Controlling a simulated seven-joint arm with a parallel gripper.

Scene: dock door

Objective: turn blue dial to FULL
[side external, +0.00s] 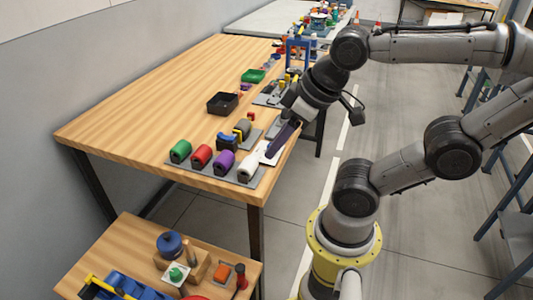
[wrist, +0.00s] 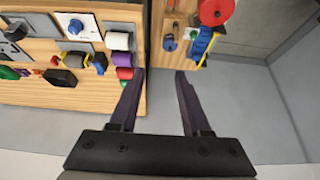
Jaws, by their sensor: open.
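A blue dial (wrist: 75,26) sits on a white plate (wrist: 88,28) near the table's edge in the wrist view. Its pointer direction and any lettering are too small to read. In the side view the white plate (side external: 267,153) shows beside the fingers, and the dial on it is hidden behind my gripper. My gripper (side external: 272,152) is open and empty, with dark fingers reaching down close to the plate. In the wrist view my gripper (wrist: 160,76) shows both fingers apart, with the dial to the left of them and floor between them.
White (side external: 247,167), purple (side external: 224,162), red (side external: 201,155) and green (side external: 180,151) cylinders stand in a row beside the plate. A blue and yellow object (side external: 236,134) and a black tray (side external: 222,103) are farther back. A lower table (side external: 135,238) holds a blue knob (side external: 169,243).

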